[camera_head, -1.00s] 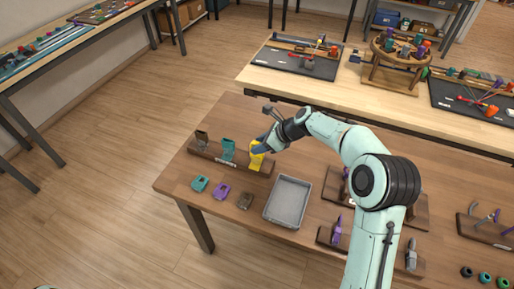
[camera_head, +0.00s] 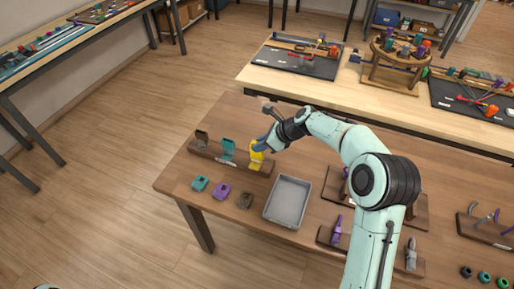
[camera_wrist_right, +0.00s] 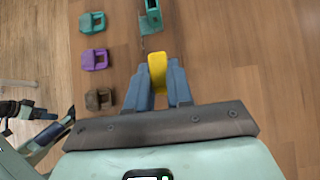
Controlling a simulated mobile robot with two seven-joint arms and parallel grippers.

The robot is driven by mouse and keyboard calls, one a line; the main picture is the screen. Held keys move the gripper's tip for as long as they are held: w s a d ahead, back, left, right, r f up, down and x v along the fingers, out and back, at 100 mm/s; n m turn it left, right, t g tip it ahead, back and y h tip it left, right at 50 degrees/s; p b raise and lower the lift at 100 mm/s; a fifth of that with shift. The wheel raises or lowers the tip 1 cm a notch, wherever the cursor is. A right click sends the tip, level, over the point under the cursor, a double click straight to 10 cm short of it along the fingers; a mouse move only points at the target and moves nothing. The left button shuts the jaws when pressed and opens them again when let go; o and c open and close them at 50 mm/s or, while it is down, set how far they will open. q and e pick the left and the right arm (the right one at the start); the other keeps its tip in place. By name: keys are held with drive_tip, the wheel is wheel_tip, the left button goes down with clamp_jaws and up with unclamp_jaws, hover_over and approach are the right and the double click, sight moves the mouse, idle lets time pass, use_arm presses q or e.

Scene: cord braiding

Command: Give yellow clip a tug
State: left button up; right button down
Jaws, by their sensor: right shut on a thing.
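The yellow clip (camera_head: 256,158) stands at the right end of a wooden rack (camera_head: 205,150) on the brown table. My right gripper (camera_head: 265,144) is at its upper part. In the right wrist view the yellow clip (camera_wrist_right: 157,70) sits between the two blue-grey fingers of my right gripper (camera_wrist_right: 160,88), which are shut on it. The clip's lower part is hidden in that view. A teal clip (camera_head: 228,149) and a brown clip (camera_head: 202,138) stand on the same rack to the left.
Loose teal (camera_head: 199,183), purple (camera_head: 221,190) and brown (camera_head: 245,200) pieces lie in front of the rack. A grey tray (camera_head: 288,179) is to the right. More wooden racks with tools stand further right. A second table (camera_head: 330,95) is behind.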

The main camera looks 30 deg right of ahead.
use_arm(q)
drive_tip(key=shift+w+r, duration=0.1)
drive_tip(key=shift+r, duration=0.15)
use_arm(e)
drive_tip(key=shift+r, duration=0.15)
drive_tip(key=c, duration=0.6)
unclamp_jaws()
use_arm(q)
drive_tip(key=shift+w+r+p, duration=0.3)
drive_tip(key=shift+r+p, duration=0.25)
drive_tip(key=shift+w+r+p, duration=0.25)
drive_tip(key=shift+r+p, duration=0.3)
use_arm(e)
drive_tip(key=shift+v, duration=2.9)
